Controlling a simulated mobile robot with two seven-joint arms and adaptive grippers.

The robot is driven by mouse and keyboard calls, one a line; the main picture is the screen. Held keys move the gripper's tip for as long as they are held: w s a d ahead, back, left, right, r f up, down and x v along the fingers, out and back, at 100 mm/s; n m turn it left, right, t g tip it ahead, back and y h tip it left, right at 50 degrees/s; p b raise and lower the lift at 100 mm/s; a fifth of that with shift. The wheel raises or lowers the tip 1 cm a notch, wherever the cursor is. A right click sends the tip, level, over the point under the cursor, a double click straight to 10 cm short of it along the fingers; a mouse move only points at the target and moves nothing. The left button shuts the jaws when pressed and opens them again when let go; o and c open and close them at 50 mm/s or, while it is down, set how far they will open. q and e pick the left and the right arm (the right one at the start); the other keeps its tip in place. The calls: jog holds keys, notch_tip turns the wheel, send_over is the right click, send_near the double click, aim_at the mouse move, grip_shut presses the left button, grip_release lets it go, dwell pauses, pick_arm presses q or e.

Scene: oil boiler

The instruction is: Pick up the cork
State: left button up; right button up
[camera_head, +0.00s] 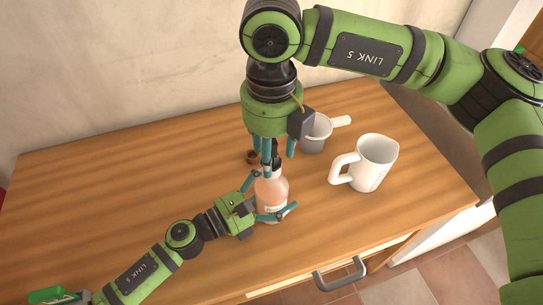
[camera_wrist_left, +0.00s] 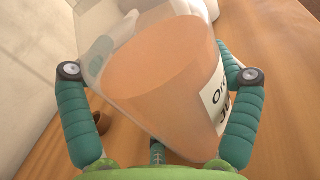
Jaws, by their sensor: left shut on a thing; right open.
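A bottle (camera_head: 271,188) of orange liquid with a white label stands on the wooden table. My left gripper (camera_head: 273,207) is shut around its body from the left. The bottle (camera_wrist_left: 165,85) fills the middle of the left wrist view, between the two teal fingers. My right gripper (camera_head: 278,156) points down over the bottle's neck, with its fingers open. A small, dark brown round piece, which looks like the cork (camera_head: 253,157), lies on the table behind and left of the bottle. It also shows partly behind a finger in the left wrist view (camera_wrist_left: 104,126). The bottle's top is partly hidden by my right fingers.
A white mug (camera_head: 371,164) stands right of the bottle. A small grey-white pot with a handle (camera_head: 315,135) stands behind it, close to my right gripper. The table's left side (camera_head: 100,185) is clear. A drawer handle (camera_head: 340,274) juts out at the front edge.

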jog(key=shift+f, duration=0.1)
grip_shut()
notch_tip(320, 180, up, 10)
dwell(0.6)
jog(key=shift+r, duration=0.35)
notch_tip(320, 180, up, 6)
jog(key=s+a+r, duration=0.1)
jog(key=s+a, duration=0.3)
jog(key=s, duration=0.5)
jog(key=shift+r, duration=0.15)
jog(key=shift+s, duration=0.1)
dwell(0.3)
